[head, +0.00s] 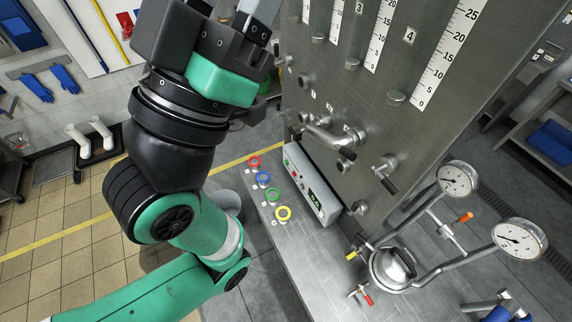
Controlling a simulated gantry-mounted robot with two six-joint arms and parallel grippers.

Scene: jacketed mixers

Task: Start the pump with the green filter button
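A pale control box (311,183) with a small dark display and small buttons lies along the steel bench beside the tank panel. Its buttons are too small to read clearly. Which of these is the green filter button cannot be told for sure. My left gripper (258,12) is at the top edge, above and left of the box; its fingertips are cut off. My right gripper is not in view.
A steel panel (440,120) with numbered scales and protruding valve handles (347,153) rises behind the box. Two pressure gauges (459,180) and a domed fitting (392,268) stand on the right. The bench front left of the rings is clear.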

